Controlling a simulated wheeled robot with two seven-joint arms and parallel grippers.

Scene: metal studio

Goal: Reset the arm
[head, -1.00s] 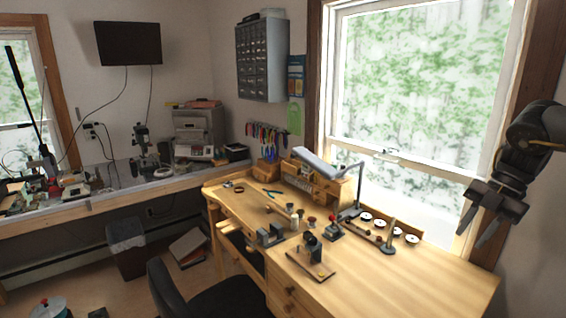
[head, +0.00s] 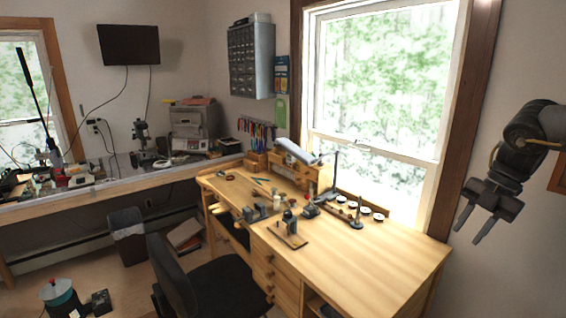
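My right gripper (head: 469,228) hangs in the air at the right side of the head view, against the white wall. Its two dark fingers point down and to the left, with a clear gap between them and nothing in it. It appears to the right of the wooden workbench (head: 350,268) and touches nothing. My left gripper is not in view.
Small tools and a lamp (head: 298,152) stand on the workbench. A black chair (head: 205,285) is in front of it. A bin (head: 127,238) and a long side counter (head: 110,188) are at the left. A window (head: 380,110) is behind the bench.

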